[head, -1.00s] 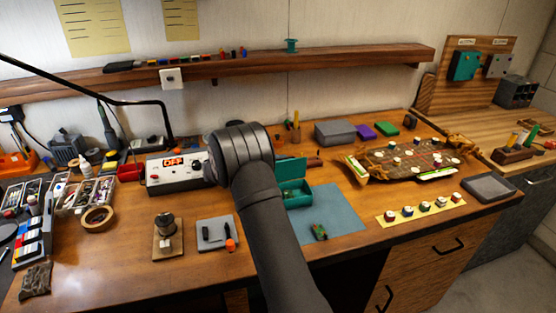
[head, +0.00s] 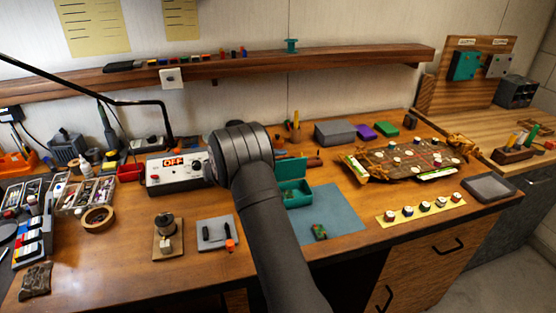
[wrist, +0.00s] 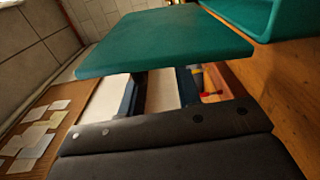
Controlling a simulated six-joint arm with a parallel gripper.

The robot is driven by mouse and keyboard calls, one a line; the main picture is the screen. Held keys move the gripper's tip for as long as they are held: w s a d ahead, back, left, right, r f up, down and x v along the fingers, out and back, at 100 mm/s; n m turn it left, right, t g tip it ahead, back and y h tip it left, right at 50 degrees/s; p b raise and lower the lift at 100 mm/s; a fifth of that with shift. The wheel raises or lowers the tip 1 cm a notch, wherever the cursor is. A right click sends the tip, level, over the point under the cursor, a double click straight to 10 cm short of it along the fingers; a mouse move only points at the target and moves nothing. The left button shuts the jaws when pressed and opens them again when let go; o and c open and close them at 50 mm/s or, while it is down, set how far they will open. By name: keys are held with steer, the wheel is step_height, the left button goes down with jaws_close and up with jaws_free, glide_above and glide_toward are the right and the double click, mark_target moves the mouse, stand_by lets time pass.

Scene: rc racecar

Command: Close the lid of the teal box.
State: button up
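The teal box (head: 299,198) stands on the blue-grey mat, just right of my arm in the head view. Its lid (head: 291,168) is raised at the back, so the box is open. In the wrist view the lid (wrist: 165,42) spans the upper middle as a flat teal panel, and part of the box body (wrist: 285,15) shows at the upper right. My gripper (wrist: 162,88) has two dark fingers apart with a gap between them. Their tips are hidden by the lid, so contact with it cannot be told. My arm hides the gripper in the head view.
The mat (head: 337,210) holds a small green-brown piece (head: 320,232) in front of the box. A grey control unit (head: 175,172) reading OFF stands left of my arm. A racecar track board (head: 400,160) lies to the right. Grey, purple and green boxes stand behind.

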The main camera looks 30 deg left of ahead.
steer(key=v, duration=1.7)
steer(key=shift+s, duration=0.2)
steer(key=shift+a, duration=0.15)
